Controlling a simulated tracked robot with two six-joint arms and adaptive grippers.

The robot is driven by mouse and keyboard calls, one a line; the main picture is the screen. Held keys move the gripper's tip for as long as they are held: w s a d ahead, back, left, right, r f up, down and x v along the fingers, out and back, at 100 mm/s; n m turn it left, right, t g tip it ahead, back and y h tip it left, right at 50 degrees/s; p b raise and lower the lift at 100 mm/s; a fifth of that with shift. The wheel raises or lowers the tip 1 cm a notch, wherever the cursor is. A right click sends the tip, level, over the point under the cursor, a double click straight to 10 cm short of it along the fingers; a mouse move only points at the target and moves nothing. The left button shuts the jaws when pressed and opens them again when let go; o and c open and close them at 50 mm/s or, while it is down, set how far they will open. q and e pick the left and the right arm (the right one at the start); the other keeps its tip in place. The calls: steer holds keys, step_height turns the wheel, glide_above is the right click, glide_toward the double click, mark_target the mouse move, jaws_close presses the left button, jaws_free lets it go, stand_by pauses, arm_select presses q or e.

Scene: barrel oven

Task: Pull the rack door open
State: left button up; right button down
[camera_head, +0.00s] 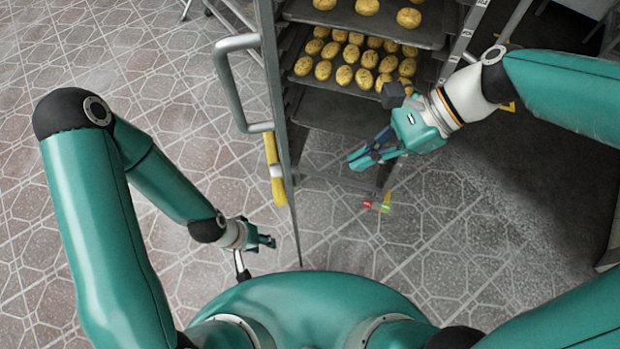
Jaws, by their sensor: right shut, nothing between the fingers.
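The metal rack (281,110) stands at the top centre, with a long grey bar handle (228,85) on its left side. A yellow piece (273,172) is on the upright below the handle. The upright is seen nearly edge-on, and I cannot tell how far the door is open. My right gripper (362,160) is shut and empty in front of the rack's lower part, right of the upright. My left gripper (270,241) is low, left of the upright's lower end and apart from the handle. Its fingers are too small to tell open from shut.
Trays of round golden buns (353,62) sit in the rack. A small red and green part (377,204) shows below my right gripper. A dark area lies at the right. The tiled floor (130,60) at the left is mostly clear.

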arm_select(q)
steer(key=shift+f, duration=0.1)
arm_select(e)
steer(key=s+a+f, duration=0.1)
steer(key=a+f, duration=0.4)
steer(key=a, duration=0.3)
steer(key=shift+s+a, duration=0.4)
steer(key=shift+a+f, duration=0.1)
